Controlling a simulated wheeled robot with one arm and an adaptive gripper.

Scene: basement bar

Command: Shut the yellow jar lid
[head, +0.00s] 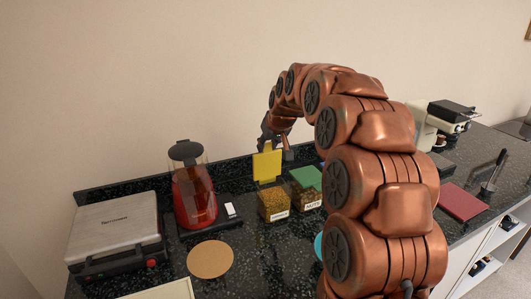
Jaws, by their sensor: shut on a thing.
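The yellow jar lid (267,167) stands upright at the back of a clear square jar (273,207) with grainy yellow-brown contents and a white label. The jar's top is open. My gripper (276,149) comes down from above at the lid's upper edge and is shut on the lid. The lid's face hides part of the fingers, so the exact grip is not clear.
A similar jar with a green lid (307,177) stands close on the right. A red blender (194,196) and a grill (114,232) stand left. A round cork mat (210,259) lies in front. My arm hides the counter right of the jars.

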